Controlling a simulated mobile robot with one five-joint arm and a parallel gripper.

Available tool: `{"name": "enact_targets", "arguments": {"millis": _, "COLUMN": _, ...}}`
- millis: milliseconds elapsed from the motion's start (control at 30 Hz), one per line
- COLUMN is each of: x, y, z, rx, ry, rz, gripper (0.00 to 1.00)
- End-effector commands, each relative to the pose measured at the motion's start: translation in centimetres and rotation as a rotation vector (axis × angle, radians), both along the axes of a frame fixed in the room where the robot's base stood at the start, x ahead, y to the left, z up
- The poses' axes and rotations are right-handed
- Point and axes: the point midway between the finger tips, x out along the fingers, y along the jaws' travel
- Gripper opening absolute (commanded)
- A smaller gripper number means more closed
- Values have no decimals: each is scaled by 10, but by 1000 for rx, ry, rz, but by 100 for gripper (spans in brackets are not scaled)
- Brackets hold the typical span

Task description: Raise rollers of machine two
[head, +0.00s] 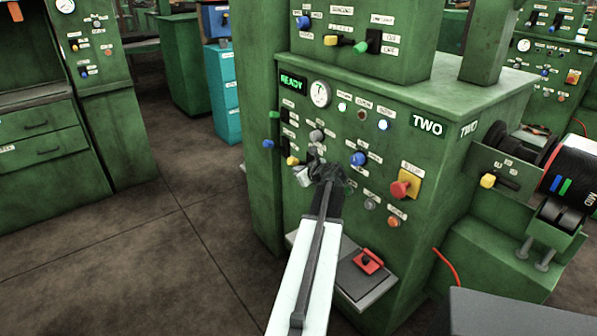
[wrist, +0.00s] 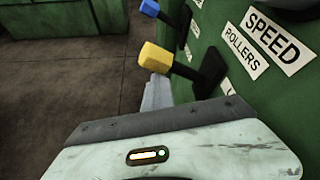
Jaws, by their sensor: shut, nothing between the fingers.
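Machine two (head: 425,160) is a green cabinet marked TWO, with a lit READY display (head: 293,82). Three levers stick out at its left front edge: green (head: 274,115), blue (head: 269,143) and yellow (head: 292,160). In the wrist view the yellow-tipped lever (wrist: 155,57) stands out on a black arm, with the blue one (wrist: 150,8) beyond it. A ROLLERS label (wrist: 243,50) is beside a SPEED label (wrist: 277,38) on the panel. My gripper (head: 304,176) is shut and empty in front of the panel, close to the yellow lever; I cannot tell whether they touch.
A blue knob (head: 358,158), a red stop button (head: 401,189) on a yellow plate and small lights are on the panel. A grey shelf with a red pedal (head: 368,262) juts out below. Open floor (head: 150,250) lies to the left.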

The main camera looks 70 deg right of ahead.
Motion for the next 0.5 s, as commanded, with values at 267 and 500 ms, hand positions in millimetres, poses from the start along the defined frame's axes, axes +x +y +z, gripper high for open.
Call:
{"name": "enact_targets", "arguments": {"millis": 267, "x": 0, "y": -1, "z": -13, "rx": -2, "ry": -7, "rz": -4, "gripper": 0}}
{"name": "enact_targets", "arguments": {"millis": 500, "x": -9, "y": 5, "z": -35, "rx": 2, "ry": -2, "rz": 1, "gripper": 0}}
